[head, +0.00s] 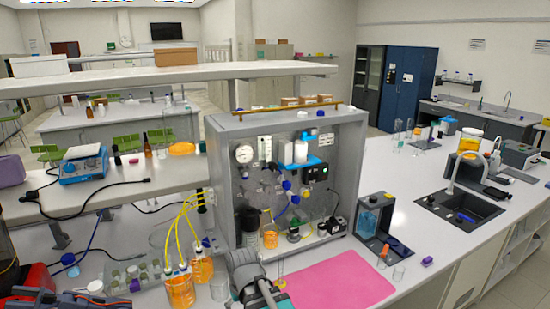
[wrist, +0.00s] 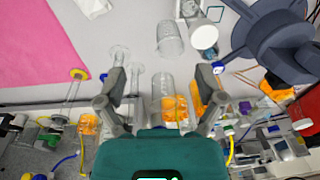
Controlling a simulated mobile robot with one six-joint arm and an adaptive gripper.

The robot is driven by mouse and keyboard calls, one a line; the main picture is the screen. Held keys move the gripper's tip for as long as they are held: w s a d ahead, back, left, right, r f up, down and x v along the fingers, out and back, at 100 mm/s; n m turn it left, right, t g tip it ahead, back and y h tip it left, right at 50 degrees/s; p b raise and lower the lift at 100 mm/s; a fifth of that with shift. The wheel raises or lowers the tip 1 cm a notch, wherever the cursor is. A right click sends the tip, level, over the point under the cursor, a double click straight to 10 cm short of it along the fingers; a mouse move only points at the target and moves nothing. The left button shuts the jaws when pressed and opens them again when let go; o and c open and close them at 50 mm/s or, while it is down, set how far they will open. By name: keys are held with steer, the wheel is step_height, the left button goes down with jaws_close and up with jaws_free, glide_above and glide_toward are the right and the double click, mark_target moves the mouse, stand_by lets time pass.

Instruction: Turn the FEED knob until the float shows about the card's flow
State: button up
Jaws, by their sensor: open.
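The membrane rig (head: 222,160) is a grey open-fronted box on the bench in the head view. A round pressure gauge (head: 244,154) and a clear upright flow tube (head: 265,149) are on its back panel. The float and its reading are too small to make out. Blue knobs (head: 287,185) show near the panel's middle; I cannot read which is FEED. I cannot make out the card's figure. My gripper (wrist: 160,78) is open and empty in the wrist view, its fingers spread above the bench glassware. In the head view my arm is low in front of the rig, apart from the knobs.
Beakers of orange liquid (head: 180,290) with yellow tubes stand left of my arm. A pink mat (head: 345,282) lies to the right, mostly clear. A dark-framed box (head: 372,218) stands right of the rig. An empty clear beaker (wrist: 169,40) shows beyond my fingers.

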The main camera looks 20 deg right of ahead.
steer(key=w+d+r+n+t+y+p, duration=0.15)
steer(key=w+r+t+y+p, duration=0.25)
steer(key=w+r, duration=0.5)
steer(key=m+t+h, duration=0.2)
steer(key=t+h, duration=0.2)
steer(key=t, duration=0.9)
glide_toward(275, 167)
steer(key=s, duration=0.3)
steer(key=shift+w, duration=0.2)
steer(key=shift+w, duration=0.1)
steer(key=w, duration=1.3)
steer(key=shift+w+a+f, duration=0.1)
steer(key=shift+w+a, duration=0.15)
steer(key=shift+w, duration=0.05)
